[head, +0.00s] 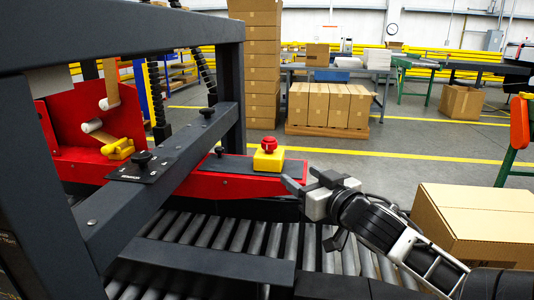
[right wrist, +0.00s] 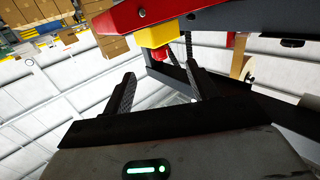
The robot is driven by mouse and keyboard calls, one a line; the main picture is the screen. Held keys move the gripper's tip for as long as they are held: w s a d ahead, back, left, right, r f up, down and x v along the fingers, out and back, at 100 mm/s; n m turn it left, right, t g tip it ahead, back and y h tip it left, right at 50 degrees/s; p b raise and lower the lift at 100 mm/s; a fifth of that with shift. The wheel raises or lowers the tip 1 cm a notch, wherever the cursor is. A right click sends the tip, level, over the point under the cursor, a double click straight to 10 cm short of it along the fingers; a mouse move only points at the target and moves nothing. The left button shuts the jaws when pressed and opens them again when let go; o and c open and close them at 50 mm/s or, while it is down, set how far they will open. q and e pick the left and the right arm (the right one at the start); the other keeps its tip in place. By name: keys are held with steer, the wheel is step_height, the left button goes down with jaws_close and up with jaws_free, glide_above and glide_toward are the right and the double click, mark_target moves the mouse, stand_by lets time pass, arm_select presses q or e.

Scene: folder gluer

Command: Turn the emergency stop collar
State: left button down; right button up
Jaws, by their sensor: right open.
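The emergency stop has a red mushroom knob (head: 269,144) on a yellow box (head: 268,160), on a dark plate atop the red machine beam. A separate collar is too small to make out. My right gripper (head: 300,181) is open and empty, to the right of the yellow box and a little lower, apart from it. In the right wrist view the picture is upside down. The yellow box (right wrist: 160,34) and red knob (right wrist: 159,53) show beyond the open fingers, between and ahead of the fingertips (right wrist: 162,74). My left gripper is not in view.
A dark machine frame (head: 238,95) stands left of the stop. Rollers (head: 250,238) run below my right arm. A cardboard box (head: 478,220) sits at the right. Two black knobs (head: 142,158) and a yellow clamp (head: 118,149) are on the machine. Space above the stop is clear.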

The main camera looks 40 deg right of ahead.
mark_target(273, 147)
steer(key=x, duration=0.5)
steer(key=r+x, duration=0.1)
steer(key=x, duration=0.4)
steer(key=r+x, duration=0.1)
steer(key=x, duration=0.5)
steer(key=shift+d+r, duration=0.2)
steer(key=shift+d, duration=0.05)
steer(key=c, duration=1)
